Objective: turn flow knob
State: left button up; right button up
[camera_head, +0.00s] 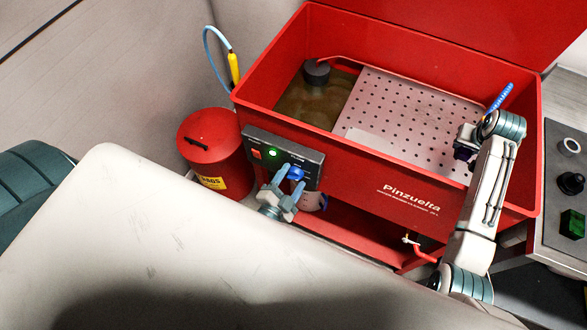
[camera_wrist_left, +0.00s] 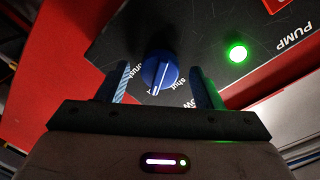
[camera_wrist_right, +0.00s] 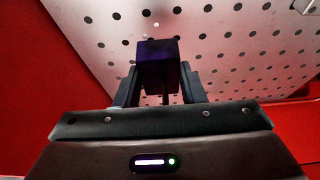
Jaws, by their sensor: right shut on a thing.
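The blue flow knob (camera_head: 295,174) sits on the dark control panel (camera_head: 262,143) on the front of the red washer. In the left wrist view the knob (camera_wrist_left: 158,72) has a white pointer line aimed down and slightly left, between partly hidden labels. My left gripper (camera_head: 284,180) is open, with one finger (camera_wrist_left: 121,84) on each side of the knob and visible gaps between. My right gripper (camera_head: 467,146) is over the perforated tray, shut on a dark block-like thing (camera_wrist_right: 158,64). A blue handle (camera_head: 499,96) shows behind that gripper; I cannot tell whether it joins the block.
A green lamp (camera_wrist_left: 237,53) is lit beside the word PUMP, near a red switch (camera_head: 257,154). A red can (camera_head: 212,160) stands left of the washer (camera_head: 365,167). A perforated tray (camera_head: 390,105) lies inside it. A grey box with controls (camera_head: 558,230) is at far right.

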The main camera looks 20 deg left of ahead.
pick_arm(q)
jog(key=shift+s, duration=0.1)
jog(key=s, duration=1.1)
jog(key=shift+s+a+r, duration=0.25)
jog(key=shift+s+r, duration=0.15)
jog(key=shift+r, duration=0.05)
dwell(4.8)
jog(key=w+f+n, duration=0.1)
jog(key=w+n, duration=0.9)
jog(key=w, duration=0.2)
jog(key=shift+w+d+f+t+y, duration=0.15)
jog(key=shift+d+t+y, duration=0.15)
jog(key=shift+t, duration=0.1)
